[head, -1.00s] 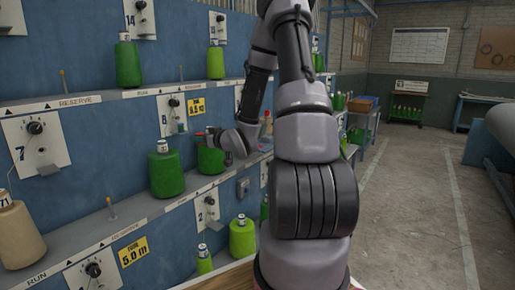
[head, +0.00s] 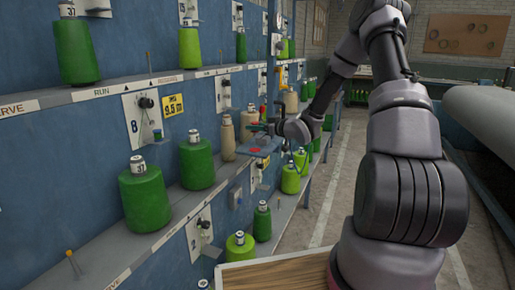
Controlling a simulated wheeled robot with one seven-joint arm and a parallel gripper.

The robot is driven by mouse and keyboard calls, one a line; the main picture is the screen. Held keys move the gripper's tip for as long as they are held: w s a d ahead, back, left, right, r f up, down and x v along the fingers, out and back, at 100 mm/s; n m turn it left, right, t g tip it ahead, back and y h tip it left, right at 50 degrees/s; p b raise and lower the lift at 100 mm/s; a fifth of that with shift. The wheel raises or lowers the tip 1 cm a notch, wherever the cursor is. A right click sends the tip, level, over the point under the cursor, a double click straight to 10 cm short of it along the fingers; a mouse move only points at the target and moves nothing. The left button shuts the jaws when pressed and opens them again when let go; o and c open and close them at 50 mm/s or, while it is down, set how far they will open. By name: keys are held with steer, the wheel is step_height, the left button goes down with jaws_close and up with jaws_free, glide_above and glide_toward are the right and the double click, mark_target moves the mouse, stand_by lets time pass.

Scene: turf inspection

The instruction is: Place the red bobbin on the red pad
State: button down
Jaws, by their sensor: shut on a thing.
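My gripper (head: 268,128) is at the end of my arm, small and far off in the middle of the head view, beside the shelf wall. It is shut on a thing. A small red shape (head: 263,113), which looks like the red bobbin, shows at its fingers; its lower part is hard to make out. The red pad (head: 255,150) is a red patch on a grey-blue plate (head: 268,146) jutting from the shelf. My gripper is above the plate, apart from the pad.
Green cones (head: 197,163) and cream cones (head: 228,138) stand along the blue shelf wall. A wooden surface (head: 275,272) is at the bottom, by my arm's base. A large grey roller (head: 475,115) stands at the right. The floor aisle between is clear.

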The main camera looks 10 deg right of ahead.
mark_target(255, 150)
step_height(255, 150, down, 4)
steer(key=shift+d+r, duration=0.1)
steer(key=shift+f, duration=1.9)
steer(key=shift+f, duration=0.15)
steer(key=c, duration=0.5)
jaws_free()
